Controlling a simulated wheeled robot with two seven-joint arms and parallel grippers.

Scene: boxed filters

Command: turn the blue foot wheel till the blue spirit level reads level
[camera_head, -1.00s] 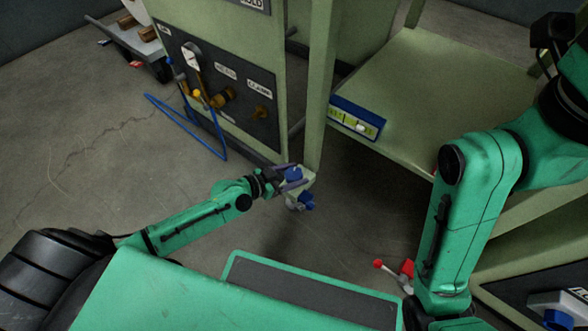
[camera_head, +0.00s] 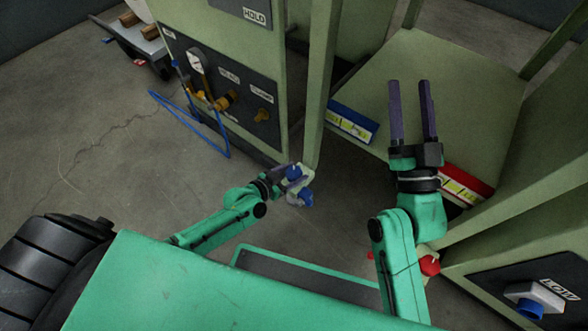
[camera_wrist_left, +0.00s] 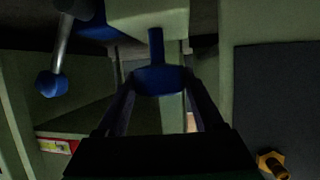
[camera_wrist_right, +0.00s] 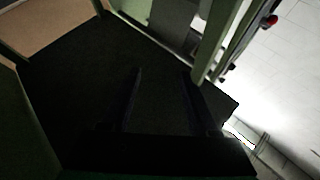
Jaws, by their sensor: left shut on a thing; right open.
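The blue foot wheel (camera_head: 293,172) is at the foot of the pale green post. My left gripper (camera_head: 290,179) is shut on it, and the left wrist view shows the wheel (camera_wrist_left: 158,80) between the fingers. The blue spirit level (camera_head: 352,123) is on the near edge of the green shelf, right of the post. Its vial shows yellow-green, but its bubble is too small to read. My right gripper (camera_head: 411,88) is open and empty, fingers pointing away over the shelf. The right wrist view shows its fingers dark and apart.
A red spirit level (camera_head: 463,185) is on the shelf edge, partly behind my right gripper. A blue ball-ended part (camera_head: 304,199) is just below the wheel. A dark panel (camera_head: 222,92) with brass fittings and a blue hose stands left. A red knob (camera_head: 429,265) is near my right arm.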

